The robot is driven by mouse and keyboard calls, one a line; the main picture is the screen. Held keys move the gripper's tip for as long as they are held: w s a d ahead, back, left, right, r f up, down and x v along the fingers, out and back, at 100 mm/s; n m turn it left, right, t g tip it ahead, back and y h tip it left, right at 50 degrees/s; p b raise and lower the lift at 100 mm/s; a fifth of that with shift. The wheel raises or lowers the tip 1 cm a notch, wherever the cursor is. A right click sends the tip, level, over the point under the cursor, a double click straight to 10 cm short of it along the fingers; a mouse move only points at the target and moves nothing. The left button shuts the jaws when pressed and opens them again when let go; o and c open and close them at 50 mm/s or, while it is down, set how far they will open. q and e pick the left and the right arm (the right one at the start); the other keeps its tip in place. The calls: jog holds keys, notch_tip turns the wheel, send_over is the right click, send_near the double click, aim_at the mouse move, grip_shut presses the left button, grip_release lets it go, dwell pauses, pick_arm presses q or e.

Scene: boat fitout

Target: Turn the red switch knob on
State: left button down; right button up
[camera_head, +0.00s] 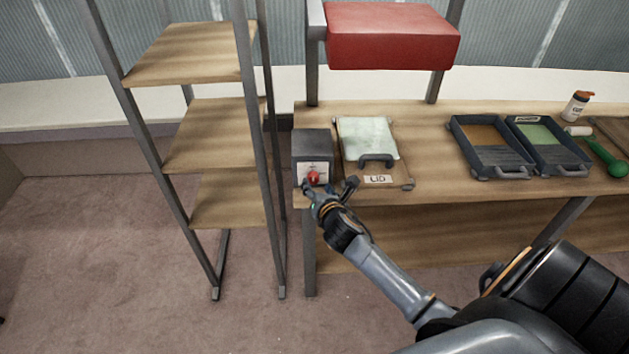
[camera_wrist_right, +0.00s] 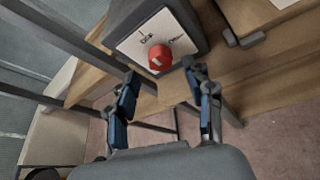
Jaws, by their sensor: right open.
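The red switch knob (camera_head: 313,178) sits on the white face plate of a dark grey switch box (camera_head: 312,145) at the left end of the workbench. In the right wrist view the knob (camera_wrist_right: 160,57) is in front of the fingers, with a pale mark on it and small black labels on the plate (camera_wrist_right: 136,42). My right gripper (camera_head: 331,187) is open in front of the box. In the right wrist view its two fingers (camera_wrist_right: 166,98) are spread wide, with the knob beyond their tips and apart from them. My left gripper is not in view.
Two dark trays (camera_head: 490,172) lie further right. A shelf rack (camera_head: 203,130) stands to the left. A red box (camera_head: 388,38) hangs above the bench.

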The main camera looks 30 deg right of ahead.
aim_at(314, 180)
jog(key=shift+x, duration=2.1)
grip_shut()
